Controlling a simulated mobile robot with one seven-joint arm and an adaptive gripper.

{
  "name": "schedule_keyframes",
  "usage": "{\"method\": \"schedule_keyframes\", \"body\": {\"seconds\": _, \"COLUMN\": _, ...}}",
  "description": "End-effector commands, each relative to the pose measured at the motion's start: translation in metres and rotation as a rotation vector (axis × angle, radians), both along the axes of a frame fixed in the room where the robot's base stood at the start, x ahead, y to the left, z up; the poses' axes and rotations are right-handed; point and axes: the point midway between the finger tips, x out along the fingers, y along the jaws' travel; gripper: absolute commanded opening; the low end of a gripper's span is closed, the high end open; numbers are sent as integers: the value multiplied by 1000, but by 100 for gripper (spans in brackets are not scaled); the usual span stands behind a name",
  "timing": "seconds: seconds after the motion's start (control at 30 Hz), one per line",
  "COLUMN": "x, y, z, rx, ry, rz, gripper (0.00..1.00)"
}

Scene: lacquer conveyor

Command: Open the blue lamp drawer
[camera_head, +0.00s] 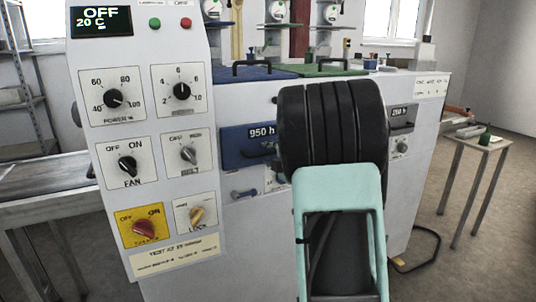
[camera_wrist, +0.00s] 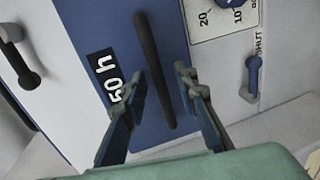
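The blue lamp drawer (camera_head: 235,144) is in the machine's front, with a label reading 950 h; it looks flush with the front. My arm hides its right part in the head view. In the wrist view the blue drawer front (camera_wrist: 95,25) fills the middle, with its long dark handle (camera_wrist: 147,45) running down it at a slant. My gripper (camera_wrist: 157,78) is open, with one finger on each side of the handle. Both fingers look apart from the bar. My gripper is hidden behind my arm in the head view.
A control panel (camera_head: 150,150) with knobs stands left of the drawer. A grey drawer (camera_head: 402,118) labelled 250 h is to the right. In the wrist view a blue lever (camera_wrist: 253,75) and a white front with a dark handle (camera_wrist: 20,55) flank the drawer. A small table (camera_head: 478,143) stands far right.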

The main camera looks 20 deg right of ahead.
Motion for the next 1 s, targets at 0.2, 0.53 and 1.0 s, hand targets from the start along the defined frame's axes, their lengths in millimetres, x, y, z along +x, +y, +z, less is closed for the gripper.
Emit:
{"method": "schedule_keyframes", "body": {"seconds": 0.2, "x": 7, "y": 0, "z": -2, "rx": 0, "ry": 0, "rz": 0, "gripper": 27}}
{"method": "schedule_keyframes", "body": {"seconds": 0.53, "x": 6, "y": 0, "z": -1, "rx": 0, "ry": 0, "rz": 0, "gripper": 9}}
{"method": "schedule_keyframes", "body": {"seconds": 1.0, "x": 6, "y": 0, "z": -1, "rx": 0, "ry": 0, "rz": 0, "gripper": 0}}
